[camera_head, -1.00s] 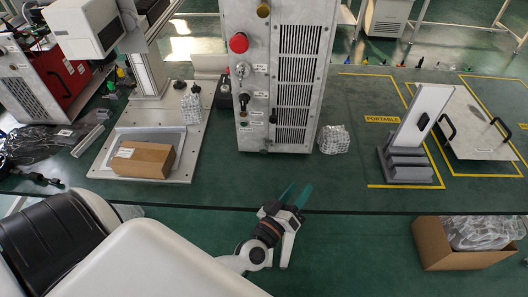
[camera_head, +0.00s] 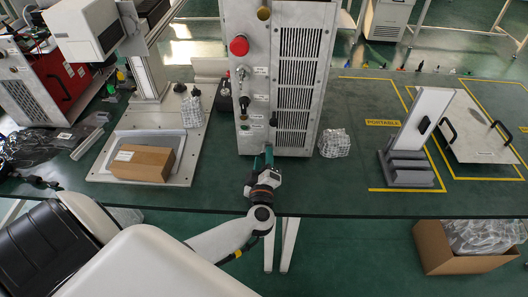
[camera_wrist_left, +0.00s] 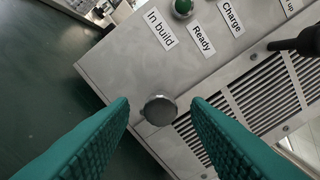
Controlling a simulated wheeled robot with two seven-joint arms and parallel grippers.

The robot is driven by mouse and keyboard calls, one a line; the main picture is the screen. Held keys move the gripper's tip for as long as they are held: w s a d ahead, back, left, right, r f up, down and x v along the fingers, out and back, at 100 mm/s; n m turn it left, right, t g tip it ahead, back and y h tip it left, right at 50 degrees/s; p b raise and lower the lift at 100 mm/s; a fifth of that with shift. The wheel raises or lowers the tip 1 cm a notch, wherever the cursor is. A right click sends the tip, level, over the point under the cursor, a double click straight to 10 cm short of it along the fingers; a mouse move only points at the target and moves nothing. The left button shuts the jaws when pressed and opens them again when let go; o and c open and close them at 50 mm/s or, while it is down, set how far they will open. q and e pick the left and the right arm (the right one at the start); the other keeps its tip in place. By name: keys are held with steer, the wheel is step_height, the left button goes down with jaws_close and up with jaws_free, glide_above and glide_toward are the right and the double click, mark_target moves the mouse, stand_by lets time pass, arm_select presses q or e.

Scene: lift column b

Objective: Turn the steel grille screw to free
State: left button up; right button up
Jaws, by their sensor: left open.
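The steel grille screw (camera_wrist_left: 159,110) is a round grey knob on the cabinet's front panel, beside the lower slotted grille. In the left wrist view it sits between the two teal fingertips of my left gripper (camera_wrist_left: 161,101), with gaps on both sides. My left gripper is open and holds nothing. In the head view the left gripper (camera_head: 265,154) is at the lower front of the grey cabinet (camera_head: 246,137); I cannot make out the screw there. My right gripper is not in view.
A black knob (camera_wrist_left: 295,42) sticks out over the grille at upper right in the wrist view.

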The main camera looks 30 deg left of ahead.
arm_select(q)
steer(key=shift+x, duration=1.45)
steer(key=shift+c, duration=0.3)
jaws_close()
